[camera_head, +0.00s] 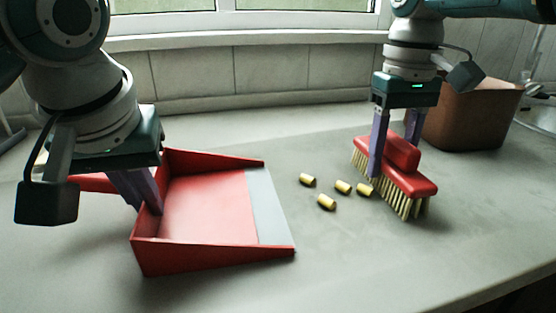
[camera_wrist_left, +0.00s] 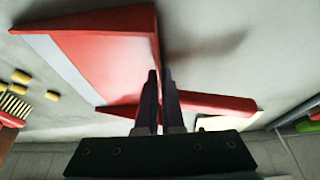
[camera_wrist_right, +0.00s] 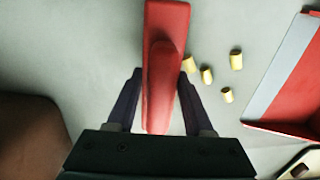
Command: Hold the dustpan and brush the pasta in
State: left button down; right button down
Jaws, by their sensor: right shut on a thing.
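The red dustpan (camera_head: 210,205) lies on the grey counter, its grey lip (camera_head: 265,205) facing right toward the pasta. My left gripper (camera_head: 150,205) is at its back wall, fingers close together with the wall between them; the left wrist view also shows this gripper (camera_wrist_left: 160,80) there. Several short yellow pasta pieces (camera_head: 326,202) lie loose on the counter between lip and brush. My right gripper (camera_head: 395,160) is shut on the red handle of the brush (camera_head: 408,180), bristles down at the counter, just right of the pasta. The right wrist view shows the fingers on both sides of the handle (camera_wrist_right: 160,85).
A brown container (camera_head: 472,115) stands behind and right of the brush. A tiled wall and window sill (camera_head: 240,40) bound the back. A sink edge (camera_head: 538,115) shows at far right. The counter in front of the pasta is clear.

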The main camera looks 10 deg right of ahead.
dwell(0.4)
pick_arm(q)
jog(key=c, duration=1)
grip_release()
jog(key=shift+o, duration=0.2)
jog(key=shift+r, duration=0.1)
jog(key=v, duration=1)
jog(key=shift+r, duration=0.15)
pick_arm(e)
jog(key=shift+r, duration=0.1)
notch_tip(320, 180, up, 9)
jog(key=p, duration=0.9)
pick_arm(q)
notch_tip(320, 180, up, 7)
jog(key=shift+s+r, duration=0.15)
jog(key=shift+s, duration=0.3)
pick_arm(e)
jog(key=shift+f, duration=0.2)
